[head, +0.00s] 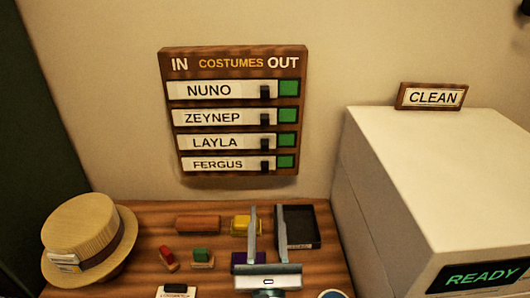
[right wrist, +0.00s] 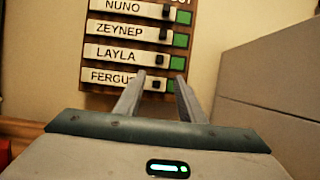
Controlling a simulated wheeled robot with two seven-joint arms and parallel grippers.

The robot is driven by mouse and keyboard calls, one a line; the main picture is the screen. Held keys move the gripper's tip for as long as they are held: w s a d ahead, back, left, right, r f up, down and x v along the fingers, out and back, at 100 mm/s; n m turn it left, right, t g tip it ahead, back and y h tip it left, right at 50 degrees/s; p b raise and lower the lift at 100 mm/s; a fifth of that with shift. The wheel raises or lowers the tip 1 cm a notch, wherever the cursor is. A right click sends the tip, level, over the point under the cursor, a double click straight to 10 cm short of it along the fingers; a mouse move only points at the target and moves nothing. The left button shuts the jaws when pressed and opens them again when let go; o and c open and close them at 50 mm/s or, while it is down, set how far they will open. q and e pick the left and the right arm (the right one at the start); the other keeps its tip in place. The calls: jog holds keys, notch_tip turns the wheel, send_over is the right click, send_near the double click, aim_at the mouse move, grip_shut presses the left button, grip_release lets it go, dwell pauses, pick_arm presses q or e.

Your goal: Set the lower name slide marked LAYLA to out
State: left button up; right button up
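A wooden name board (head: 234,111) hangs on the wall, headed IN at left and OUT at right. The LAYLA slide (head: 215,142) is the third of its rows, and the only LAYLA I see. Its black knob (head: 265,141) is near the right, just left of a green patch (head: 285,140). The other rows look the same. My right gripper (head: 266,208) is open and empty, its fingers pointing up below the board. In the right wrist view the LAYLA slide (right wrist: 117,56) shows just above the fingertips (right wrist: 160,78), which overlap the FERGUS row (right wrist: 112,76). My left gripper is not in view.
A straw hat (head: 80,233) sits at the table's left. Small blocks, including a yellow one (head: 241,222) and a green-topped one (head: 202,257), and a black tray (head: 300,228) stand below the board. A large pale machine (head: 430,170) fills the right, with a CLEAN sign (head: 432,97).

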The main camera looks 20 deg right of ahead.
jog(key=p, duration=0.7)
send_near(265, 147)
jog(key=x, duration=0.7)
jog(key=shift+w+r, duration=0.1)
jog(key=shift+w, duration=0.15)
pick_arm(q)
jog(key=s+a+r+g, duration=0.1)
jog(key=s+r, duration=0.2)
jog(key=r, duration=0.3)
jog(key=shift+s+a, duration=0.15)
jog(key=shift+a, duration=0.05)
pick_arm(e)
jog(key=shift+w+d+r, duration=0.1)
jog(key=shift+w+d, duration=0.1)
jog(key=shift+w, duration=0.35)
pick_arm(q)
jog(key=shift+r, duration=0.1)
pick_arm(e)
grip_shut()
